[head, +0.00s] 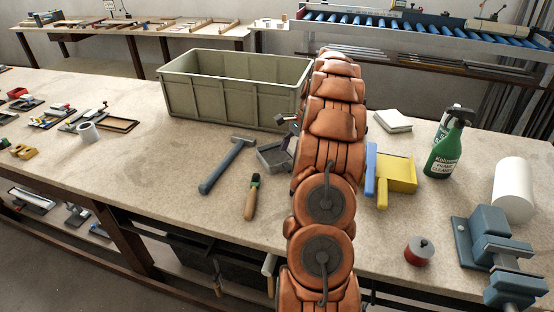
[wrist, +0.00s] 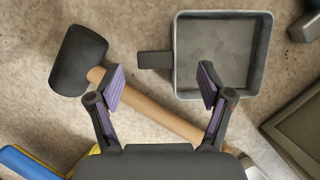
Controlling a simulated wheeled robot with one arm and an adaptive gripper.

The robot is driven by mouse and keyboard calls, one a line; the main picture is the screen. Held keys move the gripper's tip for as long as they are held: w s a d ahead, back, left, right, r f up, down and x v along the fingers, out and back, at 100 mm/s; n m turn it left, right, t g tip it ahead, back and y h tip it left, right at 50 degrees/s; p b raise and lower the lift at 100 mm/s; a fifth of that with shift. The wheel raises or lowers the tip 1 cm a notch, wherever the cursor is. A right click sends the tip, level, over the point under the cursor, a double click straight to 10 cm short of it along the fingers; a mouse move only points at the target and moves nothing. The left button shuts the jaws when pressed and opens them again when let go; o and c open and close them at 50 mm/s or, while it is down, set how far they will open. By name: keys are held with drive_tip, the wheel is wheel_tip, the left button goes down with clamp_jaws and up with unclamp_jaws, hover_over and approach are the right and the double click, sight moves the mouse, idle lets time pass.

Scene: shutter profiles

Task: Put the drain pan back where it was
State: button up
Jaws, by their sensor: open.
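The drain pan (wrist: 262,60) is a shallow grey square tray with a short dark tab handle (wrist: 153,60) on its left side in the wrist view. It looks empty and lies flat on the bench. My gripper (wrist: 161,78) is open with nothing between its fingers. The tab is just ahead of the gap between the fingertips, and the right fingertip overlaps the pan's lower area in the picture. How high the fingers are above it I cannot tell.
A black-headed mallet (wrist: 78,60) lies close by, its wooden handle passing below the fingers. A hammer (head: 225,168) and a wooden-handled tool (head: 251,200) lie left of the pan. A green bin (head: 235,92) stands behind; a yellow-and-blue item (head: 398,174) lies right of my arm.

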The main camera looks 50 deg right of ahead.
sight(288, 165)
drive_tip(key=shift+s+p+x, duration=0.15)
drive_tip(key=shift+p+x, duration=0.4)
drive_tip(key=shift+x, duration=0.7)
drive_tip(key=shift+s+p+x, duration=0.15)
drive_tip(key=shift+p+x, duration=0.4)
drive_tip(key=shift+x, duration=0.7)
drive_tip(key=shift+d+f, duration=0.1)
drive_tip(key=shift+d, duration=0.05)
clamp_jaws()
